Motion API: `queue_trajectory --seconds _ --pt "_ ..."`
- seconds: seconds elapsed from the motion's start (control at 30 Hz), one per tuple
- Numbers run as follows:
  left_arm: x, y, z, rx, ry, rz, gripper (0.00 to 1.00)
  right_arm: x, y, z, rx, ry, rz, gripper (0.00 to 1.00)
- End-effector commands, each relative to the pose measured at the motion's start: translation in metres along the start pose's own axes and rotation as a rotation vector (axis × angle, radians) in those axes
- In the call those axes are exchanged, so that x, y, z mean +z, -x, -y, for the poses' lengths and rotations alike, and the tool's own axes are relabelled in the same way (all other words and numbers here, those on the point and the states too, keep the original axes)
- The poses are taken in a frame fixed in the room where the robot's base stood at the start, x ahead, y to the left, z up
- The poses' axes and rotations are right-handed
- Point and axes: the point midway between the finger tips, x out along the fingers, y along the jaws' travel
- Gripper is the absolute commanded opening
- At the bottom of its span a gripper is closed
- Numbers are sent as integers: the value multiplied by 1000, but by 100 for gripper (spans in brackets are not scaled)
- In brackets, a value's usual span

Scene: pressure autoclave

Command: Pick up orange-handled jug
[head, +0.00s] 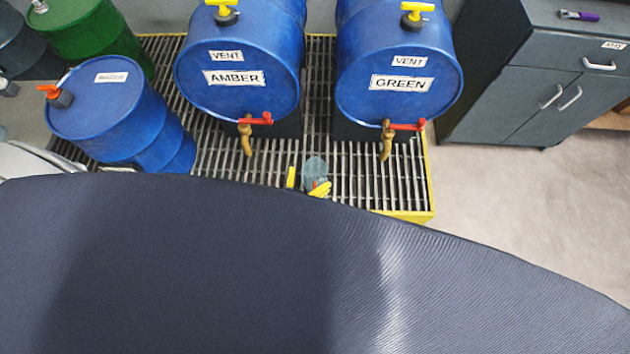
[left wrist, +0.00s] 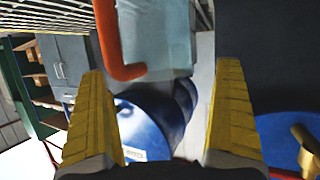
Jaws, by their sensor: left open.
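The jug (head: 315,167) is a translucent grey-teal vessel on or just above the grating, below and between the AMBER and GREEN drums. In the left wrist view the jug (left wrist: 165,35) fills the top middle, and its orange handle (left wrist: 118,45) runs down on its left and bends at the bottom. My left gripper (head: 306,183) has yellow fingers, spread apart close to the jug. In the left wrist view the left gripper (left wrist: 161,70) is open, with the handle between the finger directions, nearer the left finger. No grip on the handle shows. My right gripper is not in view.
Blue drums labelled AMBER (head: 237,97) and GREEN (head: 399,100) have brass taps with red levers projecting over the grating (head: 380,190). Another blue drum (head: 125,115) stands left. A grey cabinet (head: 540,85) stands right, with clear floor before it. My own dark body hides the foreground.

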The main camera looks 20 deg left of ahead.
Motion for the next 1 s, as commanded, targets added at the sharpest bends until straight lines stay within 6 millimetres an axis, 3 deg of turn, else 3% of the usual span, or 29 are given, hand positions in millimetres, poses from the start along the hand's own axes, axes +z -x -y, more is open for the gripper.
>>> queue_trajectory --seconds 0.3,0.63,1.0 --pt "-1 -32 -1 0 1 1 100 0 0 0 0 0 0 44" --pt "-1 -36 -1 0 1 1 100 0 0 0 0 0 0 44" --pt "-1 -35 -1 0 1 1 58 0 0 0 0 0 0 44"
